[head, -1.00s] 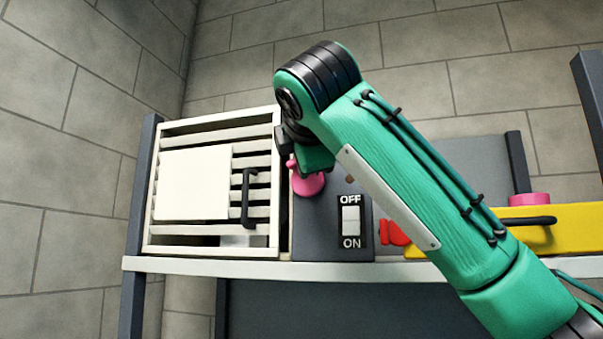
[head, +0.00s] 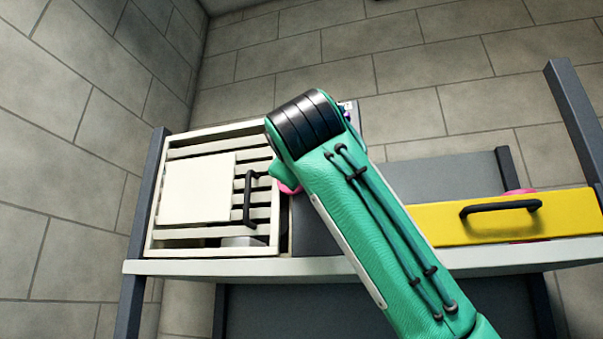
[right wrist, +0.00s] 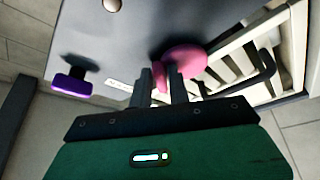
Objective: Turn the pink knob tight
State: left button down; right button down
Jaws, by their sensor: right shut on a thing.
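The pink knob (right wrist: 186,60) sits on the face of a dark grey box (right wrist: 125,50). In the right wrist view my right gripper (right wrist: 162,78) has its two dark fingers on the knob's near part, shut on it. In the head view only a sliver of the pink knob (head: 288,188) shows beneath my green right wrist, and my forearm covers most of the box. How far the knob is turned cannot be told. My left gripper is not in view.
A white slatted vent (head: 178,230) with a black handle (head: 248,198) stands just left of the box. A yellow drawer front (head: 575,215) with a black handle is at the right. A purple knob (right wrist: 72,84) sticks out of the box. A white shelf edge (head: 200,267) runs below.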

jog(key=shift+w+a+f+m+t+h+b, duration=0.15)
jog(key=shift+m+h, duration=0.95)
jog(key=shift+m, duration=1.3)
jog(key=shift+s+a+f+m+t+h+b, duration=0.15)
jog(key=shift+m+h, duration=0.95)
jog(key=shift+m, duration=1.3)
jog(key=shift+w+a+f+m+t+h+b, duration=0.2)
jog(key=shift+m+h, duration=0.9)
jog(key=shift+m, duration=1.3)
jog(key=shift+r+m, duration=0.15)
jog(key=shift+m, duration=0.15)
jog(key=c, duration=1.5)
grip_release()
jog(key=shift+s, duration=0.1)
jog(key=shift+o, duration=0.2)
